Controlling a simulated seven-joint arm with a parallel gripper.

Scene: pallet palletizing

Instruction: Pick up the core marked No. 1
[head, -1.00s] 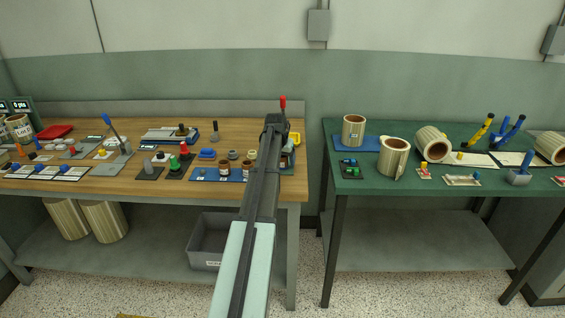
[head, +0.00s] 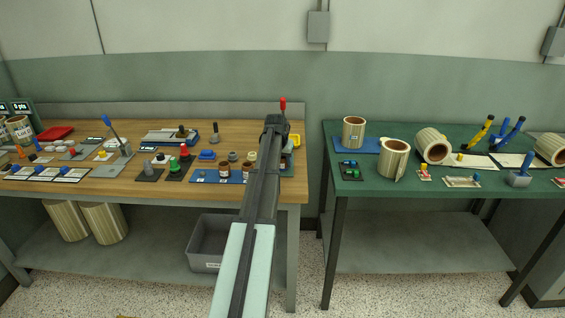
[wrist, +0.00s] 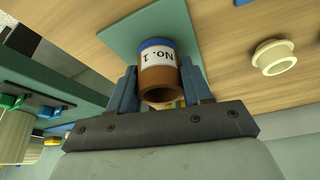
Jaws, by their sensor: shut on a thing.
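The core marked No. 1 (wrist: 158,84) shows in the wrist view as a brown hollow cylinder with a blue band and a white label, which reads upside down there. My gripper (wrist: 158,88) is shut on it, with one blue finger on each side. A teal-green square (wrist: 122,32) lies beyond the core, over the wooden bench top. I cannot tell whether the core touches the square.
A pale flanged round piece (wrist: 274,57) lies on the wood beside the square. In the head view a blue board (head: 205,176) with small cores lies left of my arm, and a yellow item (head: 295,140) lies right of it. A gap separates the green table (head: 360,186).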

